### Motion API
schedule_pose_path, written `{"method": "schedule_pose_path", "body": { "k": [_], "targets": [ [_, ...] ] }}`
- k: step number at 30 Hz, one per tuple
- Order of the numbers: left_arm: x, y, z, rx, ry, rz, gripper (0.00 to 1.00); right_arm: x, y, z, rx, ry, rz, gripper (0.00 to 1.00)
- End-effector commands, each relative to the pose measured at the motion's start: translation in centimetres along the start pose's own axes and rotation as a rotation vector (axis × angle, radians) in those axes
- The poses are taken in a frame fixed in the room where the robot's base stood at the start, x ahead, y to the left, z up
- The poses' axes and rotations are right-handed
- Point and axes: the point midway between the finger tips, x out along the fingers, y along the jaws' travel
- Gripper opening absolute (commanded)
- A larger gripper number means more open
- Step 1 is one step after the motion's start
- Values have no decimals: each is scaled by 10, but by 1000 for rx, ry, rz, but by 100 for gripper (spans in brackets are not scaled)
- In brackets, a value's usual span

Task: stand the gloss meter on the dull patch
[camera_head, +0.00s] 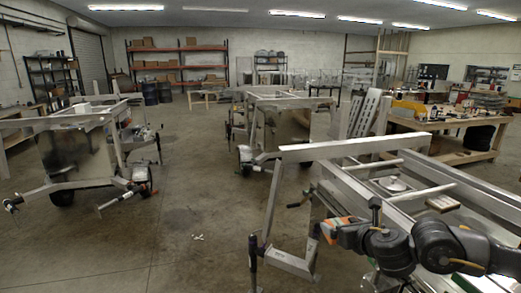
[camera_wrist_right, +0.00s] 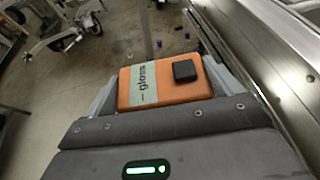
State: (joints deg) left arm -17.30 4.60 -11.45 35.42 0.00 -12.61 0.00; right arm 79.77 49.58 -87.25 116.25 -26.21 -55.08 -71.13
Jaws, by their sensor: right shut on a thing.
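The gloss meter (camera_wrist_right: 172,93) is an orange box with a pale label strip reading "gloss" and a small black block on its top. It sits between the two fingers of my right gripper (camera_wrist_right: 166,88), which is shut on it. In the head view my right gripper (camera_head: 326,230) is beside the near trailer frame (camera_head: 355,147), at its left end, with a bit of orange showing. The right wrist view shows floor beyond the meter and a metal rail close on the right. I cannot make out the dull patch. My left gripper is not in view.
The near trailer's rails and crossbars fill the right side; a round metal disc (camera_head: 394,184) lies inside the frame. Other trailers stand at the left (camera_head: 75,150) and middle (camera_head: 290,98). A cluttered workbench (camera_head: 455,125) is behind.

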Motion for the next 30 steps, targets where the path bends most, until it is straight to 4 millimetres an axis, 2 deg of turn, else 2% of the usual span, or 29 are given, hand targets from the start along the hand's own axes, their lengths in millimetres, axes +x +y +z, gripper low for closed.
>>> {"method": "schedule_pose_path", "body": {
  "k": [1,3,12,22,26,30],
  "targets": [
    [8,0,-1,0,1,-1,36,-3,18,-6,-2,-9,-15,62],
    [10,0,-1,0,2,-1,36,-7,27,-12,7,-8,-42,62],
    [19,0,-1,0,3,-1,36,-19,47,-29,25,-5,-100,62],
    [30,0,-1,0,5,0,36,-36,52,-38,38,-7,-147,61],
    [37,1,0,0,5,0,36,-44,49,-42,46,-6,-162,61],
    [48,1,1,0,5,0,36,-63,38,-41,63,-4,-171,62]
  ]
}}
